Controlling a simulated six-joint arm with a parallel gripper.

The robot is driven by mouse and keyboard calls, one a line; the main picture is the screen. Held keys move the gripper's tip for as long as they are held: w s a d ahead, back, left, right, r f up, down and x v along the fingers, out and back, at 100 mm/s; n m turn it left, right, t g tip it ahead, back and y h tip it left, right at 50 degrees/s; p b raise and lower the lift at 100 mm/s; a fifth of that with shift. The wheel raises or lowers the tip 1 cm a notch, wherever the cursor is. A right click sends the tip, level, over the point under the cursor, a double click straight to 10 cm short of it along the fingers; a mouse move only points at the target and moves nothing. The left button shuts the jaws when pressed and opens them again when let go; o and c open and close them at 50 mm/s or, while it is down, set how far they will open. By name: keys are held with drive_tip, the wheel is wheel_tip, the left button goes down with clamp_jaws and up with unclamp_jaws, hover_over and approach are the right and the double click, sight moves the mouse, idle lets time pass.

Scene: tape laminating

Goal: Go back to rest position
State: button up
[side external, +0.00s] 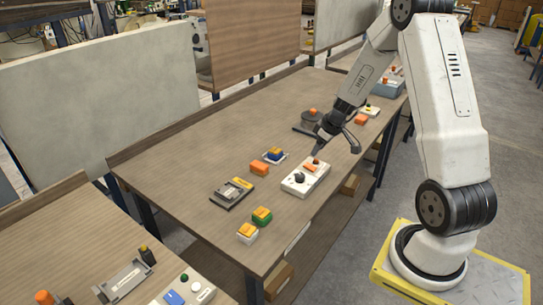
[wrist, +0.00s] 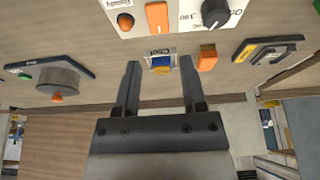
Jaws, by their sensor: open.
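My gripper (side external: 336,148) is open and empty, above the table (side external: 178,180) near its right-hand edge. In the side external view it hangs just above and behind a white control box (side external: 313,183) that has a black knob, an orange switch and a red button. The wrist view shows the two dark fingers (wrist: 160,66) spread apart with nothing held between them. That view also shows the control box (wrist: 184,20) at the top, beyond the fingertips. A small blue and yellow piece on a pale base (wrist: 161,65) shows between the fingers, on the table.
Around the box are an orange block (side external: 259,169), a dark tray device (side external: 231,194), a green and orange block (side external: 262,216), a yellow and white block (side external: 247,233) and a grey round device (side external: 311,119). Pale panels (side external: 105,95) stand behind. The table's left part is clear.

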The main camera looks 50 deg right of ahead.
drive_tip(key=shift+s+r, duration=0.1)
drive_tip(key=shift+r, duration=0.05)
drive_tip(key=s+a+r, duration=0.2)
drive_tip(key=a, duration=0.7)
drive_tip(key=s+a+r+g, duration=0.1)
drive_tip(key=s+a, duration=0.2)
drive_tip(key=a, duration=0.6)
drive_tip(key=s+a+r, duration=0.2)
drive_tip(key=s+a, duration=0.1)
drive_tip(key=a, duration=0.6)
drive_tip(key=shift+s+a+r+g, duration=0.2)
drive_tip(key=shift+s+r+g, duration=0.05)
drive_tip(key=shift+r+g, duration=0.05)
